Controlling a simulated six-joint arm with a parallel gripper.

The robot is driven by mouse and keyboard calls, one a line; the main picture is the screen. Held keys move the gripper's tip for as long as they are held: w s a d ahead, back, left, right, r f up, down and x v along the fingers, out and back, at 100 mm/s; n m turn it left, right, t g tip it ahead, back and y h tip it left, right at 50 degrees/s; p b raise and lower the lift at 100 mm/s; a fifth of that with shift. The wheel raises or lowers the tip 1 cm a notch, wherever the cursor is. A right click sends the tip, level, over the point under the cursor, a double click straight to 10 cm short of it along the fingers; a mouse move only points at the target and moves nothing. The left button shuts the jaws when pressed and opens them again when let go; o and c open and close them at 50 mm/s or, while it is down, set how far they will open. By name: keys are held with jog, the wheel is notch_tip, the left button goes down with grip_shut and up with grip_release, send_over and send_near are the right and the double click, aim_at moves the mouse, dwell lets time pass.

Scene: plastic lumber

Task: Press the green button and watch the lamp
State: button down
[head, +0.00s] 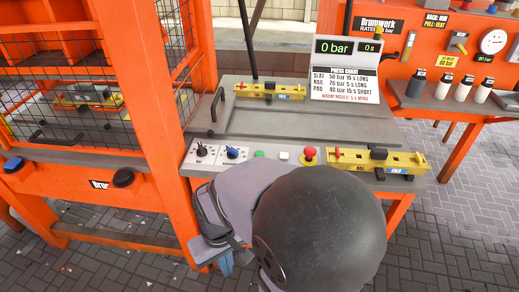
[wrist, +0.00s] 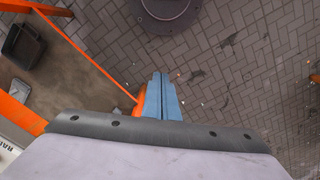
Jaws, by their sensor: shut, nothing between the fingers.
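The green button (head: 259,154) sits on the front control strip of the press bench, partly close behind my arm in the head view. A small white piece (head: 284,156), possibly the lamp, is just right of it and looks unlit; I cannot tell for sure. My gripper (wrist: 163,98) is shut and empty, its two blue fingers together over the paved floor in the wrist view. In the head view its blue fingers show low, below the strip's front edge, left of my dark arm joint and apart from the button.
The display (head: 348,49) reads 0 bar and 0 s above a press chart. An orange frame (head: 163,120) stands left; bottles (head: 464,88) stand right.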

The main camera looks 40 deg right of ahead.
jog(key=s+d+r+m+g+y+p, duration=0.1)
jog(key=s+d+r+m+g+p, duration=0.1)
jog(key=s+d+r+m+p, duration=0.5)
notch_tip(320, 180, up, 10)
jog(key=f+m+t+h+p, duration=0.1)
jog(key=m+t+h+p, duration=0.1)
jog(key=m+t+p, duration=1.35)
send_over(262, 156)
jog(key=b, duration=0.5)
jog(key=m+g, duration=0.2)
jog(key=m, duration=0.1)
jog(key=m+g, duration=0.1)
jog(key=g, duration=0.1)
jog(key=shift+r, duration=0.25)
jog(key=shift+f+y, duration=0.2)
jog(key=shift+y, duration=0.1)
notch_tip(262, 156, down, 7)
jog(key=b, duration=0.4)
jog(key=shift+r+b, duration=0.1)
jog(key=shift+b, duration=0.2)
jog(key=shift+f+b, duration=0.8)
jog(key=shift+b, duration=0.2)
